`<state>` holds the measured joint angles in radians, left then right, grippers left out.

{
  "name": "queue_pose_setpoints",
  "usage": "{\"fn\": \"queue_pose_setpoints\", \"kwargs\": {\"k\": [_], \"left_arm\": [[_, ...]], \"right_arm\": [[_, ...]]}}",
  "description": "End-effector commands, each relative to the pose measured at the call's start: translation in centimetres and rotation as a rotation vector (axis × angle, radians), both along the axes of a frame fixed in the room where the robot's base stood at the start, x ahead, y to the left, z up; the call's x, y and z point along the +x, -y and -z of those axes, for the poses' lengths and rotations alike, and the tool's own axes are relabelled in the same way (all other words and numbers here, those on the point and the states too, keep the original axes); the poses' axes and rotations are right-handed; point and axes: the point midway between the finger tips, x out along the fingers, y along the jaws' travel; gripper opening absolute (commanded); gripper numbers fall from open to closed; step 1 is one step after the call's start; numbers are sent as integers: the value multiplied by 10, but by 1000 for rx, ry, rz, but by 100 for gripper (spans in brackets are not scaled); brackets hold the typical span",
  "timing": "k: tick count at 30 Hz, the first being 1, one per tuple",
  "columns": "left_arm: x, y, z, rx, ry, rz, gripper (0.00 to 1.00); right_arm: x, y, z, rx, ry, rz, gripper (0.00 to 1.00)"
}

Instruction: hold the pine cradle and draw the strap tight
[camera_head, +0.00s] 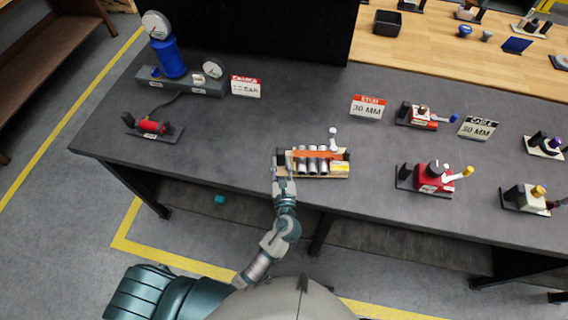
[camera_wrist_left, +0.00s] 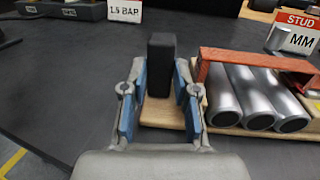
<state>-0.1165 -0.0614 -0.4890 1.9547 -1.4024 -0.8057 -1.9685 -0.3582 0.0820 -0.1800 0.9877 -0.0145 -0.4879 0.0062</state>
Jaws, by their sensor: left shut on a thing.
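The pine cradle (camera_head: 318,177) lies near the front edge of the dark bench. It holds several silver cylinders (camera_head: 311,166) side by side. An orange-red strap (camera_head: 312,153) crosses over them. A white upright lever (camera_head: 333,140) stands at the cradle's back right. In the left wrist view, the pale wood end of the cradle (camera_wrist_left: 160,113) carries a black block (camera_wrist_left: 161,65). My left gripper (camera_wrist_left: 160,105) has its blue-padded fingers on either side of this end and is shut on the cradle. In the head view, my left gripper (camera_head: 281,172) is at the cradle's left end. My right gripper is out of view.
A blue cylinder with gauges (camera_head: 170,58) and a red fixture (camera_head: 151,127) stand to the left. A red clamp unit (camera_head: 432,179) sits to the right. The bench between the left fixtures and the cradle is clear.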

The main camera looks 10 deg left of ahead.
Motion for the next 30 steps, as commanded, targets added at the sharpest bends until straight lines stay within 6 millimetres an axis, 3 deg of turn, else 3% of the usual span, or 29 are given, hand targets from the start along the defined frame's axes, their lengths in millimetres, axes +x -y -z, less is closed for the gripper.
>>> {"fn": "queue_pose_setpoints", "kwargs": {"k": [30], "left_arm": [[0, 1, 6, 1, 2, -1, 0]], "right_arm": [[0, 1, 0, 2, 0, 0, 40]]}}
